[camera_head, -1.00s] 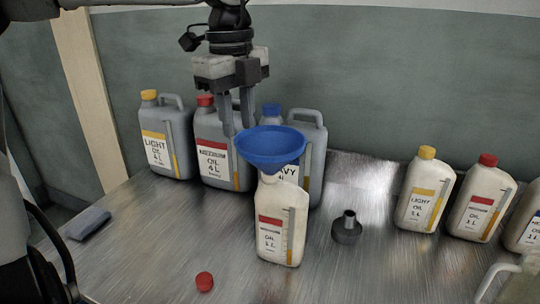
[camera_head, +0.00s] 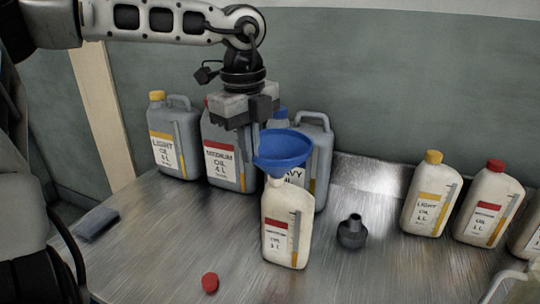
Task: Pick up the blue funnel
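The blue funnel (camera_head: 285,149) sits in the mouth of a white one-litre bottle with a red label (camera_head: 286,236), in the middle of the table. Its wide cone faces up and its spout is hidden in the bottle. My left gripper (camera_head: 250,158) points down at the funnel's left rim and covers part of it. The fingers overlap the rim and the jug behind, so I cannot tell whether they are open or shut, or touching the funnel. My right gripper is out of view.
Grey four-litre jugs stand behind: light (camera_head: 174,150), medium (camera_head: 222,165) and a blue-capped one (camera_head: 319,160). White bottles (camera_head: 428,205) (camera_head: 486,212) stand at right. A dark nozzle piece (camera_head: 352,232), a red cap (camera_head: 210,282) and a grey block (camera_head: 96,224) lie on the table (camera_head: 150,245).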

